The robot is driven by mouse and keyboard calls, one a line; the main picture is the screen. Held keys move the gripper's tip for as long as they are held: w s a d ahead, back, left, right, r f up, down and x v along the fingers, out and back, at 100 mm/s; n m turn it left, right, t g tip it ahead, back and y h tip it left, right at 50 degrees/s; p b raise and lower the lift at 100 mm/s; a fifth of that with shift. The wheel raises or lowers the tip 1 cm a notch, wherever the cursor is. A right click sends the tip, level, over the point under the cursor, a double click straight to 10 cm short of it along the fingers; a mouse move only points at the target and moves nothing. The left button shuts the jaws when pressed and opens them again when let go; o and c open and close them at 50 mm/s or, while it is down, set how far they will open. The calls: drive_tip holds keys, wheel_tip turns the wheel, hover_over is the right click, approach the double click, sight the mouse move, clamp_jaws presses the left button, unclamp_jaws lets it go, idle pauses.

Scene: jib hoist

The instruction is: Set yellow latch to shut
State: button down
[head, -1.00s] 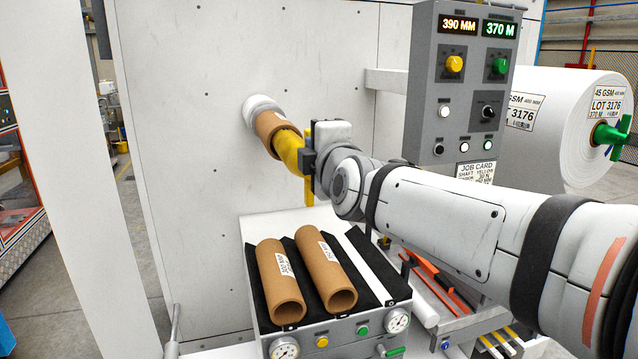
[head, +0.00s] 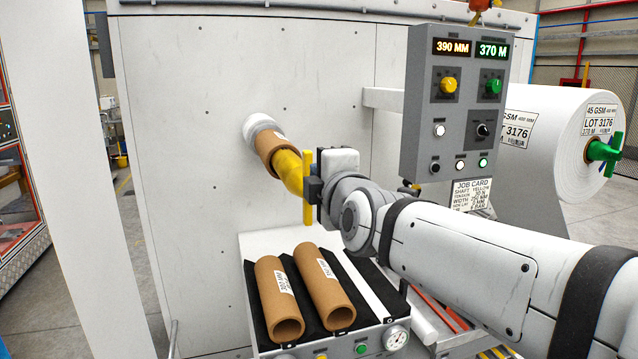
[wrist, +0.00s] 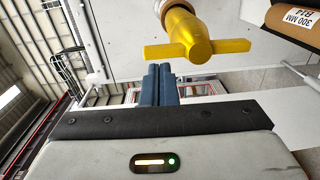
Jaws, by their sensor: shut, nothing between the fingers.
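The yellow latch is a T-shaped handle on the end of the shaft that sticks out of the white wall panel. In the head view the latch (head: 308,190) has its bar standing about upright, and a brown core (head: 268,150) sits on the shaft behind it. In the wrist view the latch (wrist: 200,46) shows above and to the right of my fingertips. My gripper (wrist: 161,72) has its blue-grey fingers together and holds nothing. In the head view my gripper (head: 314,190) is beside the latch bar; whether they touch is unclear.
Two brown cores (head: 278,298) lie on a black-topped cart (head: 244,250) below. A grey control panel (head: 455,110) with knobs and displays stands to the right. A large white paper roll (head: 560,140) with a green latch (head: 604,150) is farther right.

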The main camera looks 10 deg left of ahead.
drive_tip(key=p+v, duration=0.2)
drive_tip(key=v, duration=0.8)
drive_tip(key=s+d+f+m+g+h, duration=0.15)
drive_tip(key=d+f+m+g, duration=0.35)
drive_tip(key=f, duration=0.5)
drive_tip(key=s+d+f+m+g+h, duration=0.1)
drive_tip(key=d+f+m+g+h, duration=0.2)
drive_tip(key=f+m, duration=0.55)
drive_tip(key=s+d+f+m+g+h, duration=0.2)
drive_tip(key=s+d+f+m+g, duration=0.3)
drive_tip(key=s+d+f+m, duration=0.3)
drive_tip(key=shift+s+d+f+m+h, duration=0.4)
drive_tip(key=shift+s+d+m, duration=0.15)
drive_tip(key=shift+d, duration=0.1)
drive_tip(key=c, duration=2.1)
unclamp_jaws()
